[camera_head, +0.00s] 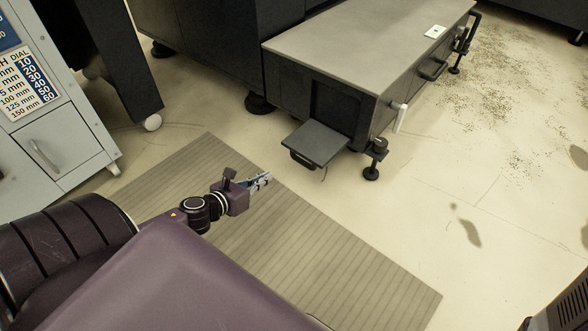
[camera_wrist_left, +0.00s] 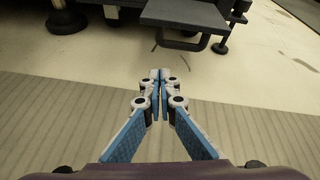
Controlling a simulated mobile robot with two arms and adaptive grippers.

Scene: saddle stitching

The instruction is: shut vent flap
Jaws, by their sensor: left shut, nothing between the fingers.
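The vent flap (camera_head: 316,144) is a dark grey panel hanging open, about level, from the low end of the dark machine. A handle loop shows at its outer edge. The flap also shows at the top of the left wrist view (camera_wrist_left: 185,14), with its handle (camera_wrist_left: 182,42) below it. The opening (camera_head: 338,104) behind the flap is dark. My left gripper (camera_head: 266,179) is in front of and below the flap, apart from it. In the left wrist view its fingertips (camera_wrist_left: 160,74) are together with nothing between them. My right gripper is not in view.
The machine's grey top (camera_head: 365,35) extends back right, with handles along its side. A foot (camera_head: 371,172) stands right of the flap. A ribbed mat (camera_head: 330,255) lies on the floor below my arm. A light grey cabinet (camera_head: 60,140) stands at left. Floor at right is mostly clear.

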